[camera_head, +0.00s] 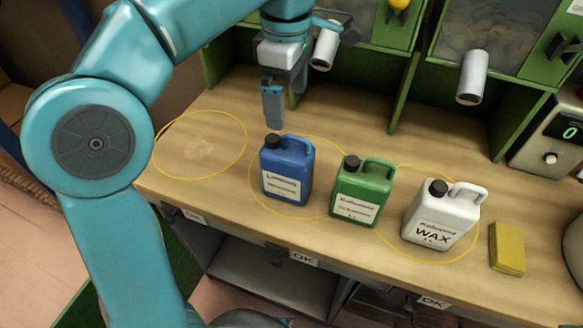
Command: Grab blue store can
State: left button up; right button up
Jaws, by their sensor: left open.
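A blue can (287,170) with a white label, a handle and a black cap stands upright on the wooden counter, inside a yellow ring. My left gripper (273,122) points down just above and behind the can, near its black cap. It is open and holds nothing. From this angle I cannot tell the exact gap between the fingers and the can. My right gripper is not in view.
A green can (360,192) stands close to the right of the blue one. A white wax can (440,215) and a yellow block (507,248) are further right. An empty yellow ring (200,145) lies left on the counter (225,190). Green bins stand behind.

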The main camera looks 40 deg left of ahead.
aim_at(287, 148)
pick_arm(q)
notch_tip(287, 148, down, 8)
jog(key=shift+s+f+b, duration=0.15)
jog(key=shift+f+b, duration=0.05)
jog(key=shift+b, duration=0.7)
jog(key=f, duration=0.5)
jog(key=shift+w+a+f+b, duration=0.15)
jog(key=shift+w+f+b, duration=0.05)
jog(key=shift+f+b, duration=0.2)
jog(key=shift+r, duration=0.1)
jog(key=c, duration=1.8)
jog(key=shift+r, duration=0.1)
grip_shut()
jog(key=shift+r, duration=0.1)
